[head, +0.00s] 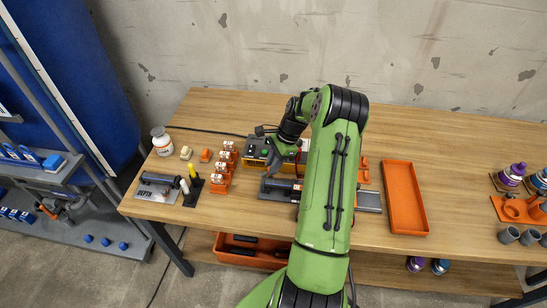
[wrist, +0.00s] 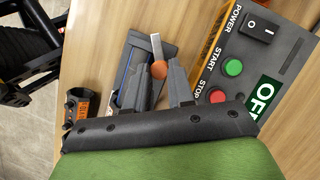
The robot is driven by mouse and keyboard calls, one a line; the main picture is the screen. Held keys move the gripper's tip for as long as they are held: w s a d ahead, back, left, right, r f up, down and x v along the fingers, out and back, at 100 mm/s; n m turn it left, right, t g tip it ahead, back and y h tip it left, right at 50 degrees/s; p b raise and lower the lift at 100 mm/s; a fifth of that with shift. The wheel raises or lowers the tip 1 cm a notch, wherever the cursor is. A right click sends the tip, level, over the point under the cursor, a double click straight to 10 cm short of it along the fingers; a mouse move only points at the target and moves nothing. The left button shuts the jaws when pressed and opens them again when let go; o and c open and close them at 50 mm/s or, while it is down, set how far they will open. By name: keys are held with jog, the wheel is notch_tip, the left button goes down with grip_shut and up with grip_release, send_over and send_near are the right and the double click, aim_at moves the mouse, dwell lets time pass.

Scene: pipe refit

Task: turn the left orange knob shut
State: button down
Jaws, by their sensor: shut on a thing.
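An orange knob (wrist: 159,70) shows in the wrist view between my two fingertips, at the end of a dark block with a blue strip (wrist: 125,72). A light grey bar (wrist: 156,46) sticks up past the knob. My gripper (wrist: 158,76) is shut on the knob, with one grey finger on each side of it. The knob's lower part is hidden by my fingers.
A yellow control box (wrist: 262,55) with a power switch, green and red buttons stands close to the right of my fingers. A dark ring with an orange label (wrist: 80,108) is at the left. An orange tray (head: 404,200) is empty. Several orange-and-white parts (head: 223,168) stand left.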

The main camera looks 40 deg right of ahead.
jog(key=n, duration=0.2)
jog(key=n+g+p, duration=0.1)
jog(key=n+g, duration=0.1)
jog(key=n, duration=0.1)
jog(key=shift+w+n+p, duration=0.3)
jog(key=shift+p, duration=0.1)
jog(key=n+g, duration=0.1)
jog(key=n, duration=0.2)
jog(key=n+g, duration=0.1)
jog(key=n, duration=0.2)
jog(key=shift+w, duration=0.2)
jog(key=shift+n+h, duration=0.3)
jog(key=c, duration=1)
grip_release()
jog(key=shift+w+p+v, duration=0.2)
jog(key=shift+p+v, duration=1.9)
jog(key=shift+v, duration=3.95)
